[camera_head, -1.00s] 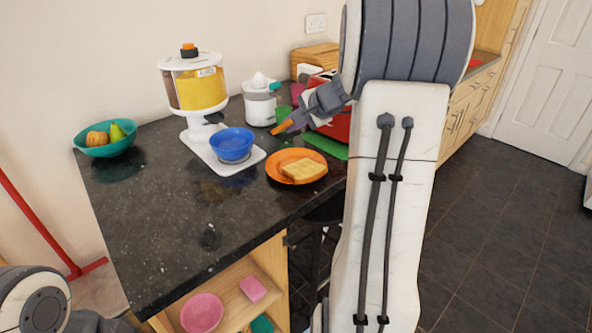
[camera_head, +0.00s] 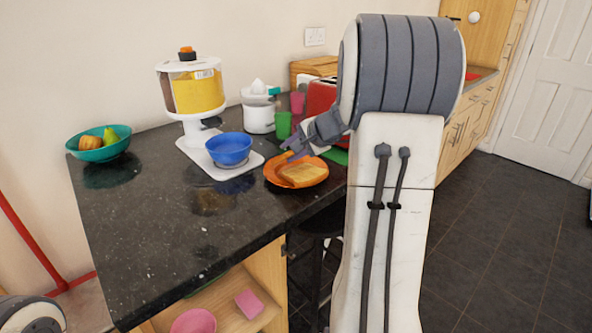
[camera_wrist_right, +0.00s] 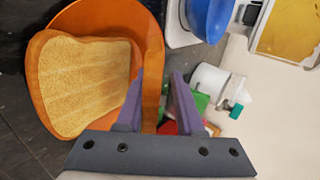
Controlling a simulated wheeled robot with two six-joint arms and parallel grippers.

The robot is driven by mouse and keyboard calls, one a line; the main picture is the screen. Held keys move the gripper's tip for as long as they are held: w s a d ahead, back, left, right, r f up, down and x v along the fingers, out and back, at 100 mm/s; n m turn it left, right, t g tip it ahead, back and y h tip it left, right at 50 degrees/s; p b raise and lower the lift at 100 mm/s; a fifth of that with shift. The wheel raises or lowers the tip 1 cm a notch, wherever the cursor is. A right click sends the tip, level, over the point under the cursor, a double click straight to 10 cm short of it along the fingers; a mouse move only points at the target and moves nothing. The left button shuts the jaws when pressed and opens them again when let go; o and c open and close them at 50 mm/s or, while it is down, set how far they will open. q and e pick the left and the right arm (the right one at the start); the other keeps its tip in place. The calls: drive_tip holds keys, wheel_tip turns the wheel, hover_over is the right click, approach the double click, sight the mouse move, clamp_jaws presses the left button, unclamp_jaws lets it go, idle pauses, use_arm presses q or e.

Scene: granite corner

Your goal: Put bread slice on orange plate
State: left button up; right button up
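The toasted bread slice (camera_head: 302,173) lies on the orange plate (camera_head: 273,177) near the counter's right edge. In the right wrist view the bread slice (camera_wrist_right: 85,85) is at the left, overlapping the rim of the orange plate (camera_wrist_right: 135,15). My right gripper (camera_head: 287,155) is over the far-left side of the plate. In the wrist view its purple fingers (camera_wrist_right: 157,85) are apart, with plate rim visible between them and no bread there. One finger appears beside the bread's edge; I cannot tell if they touch. My left gripper is out of view.
A blue bowl (camera_head: 229,149) on the white base of the cereal dispenser (camera_head: 192,90) stands just left of the plate. A green cup (camera_head: 283,124), a white juicer (camera_head: 258,112) and a red toaster (camera_head: 322,96) are behind. The front counter (camera_head: 180,230) is clear.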

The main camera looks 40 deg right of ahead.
drive_tip(key=shift+s+r, duration=0.1)
drive_tip(key=p+v, duration=0.2)
drive_tip(key=v, duration=0.4)
drive_tip(key=shift+s+r, duration=0.2)
drive_tip(key=shift+r, duration=0.15)
drive_tip(key=shift+s+r, duration=0.25)
drive_tip(key=shift+s, duration=0.25)
wheel_tip(320, 180, up, 8)
drive_tip(key=s+p, duration=0.2)
drive_tip(key=p, duration=0.4)
drive_tip(key=shift+s+d, duration=0.15)
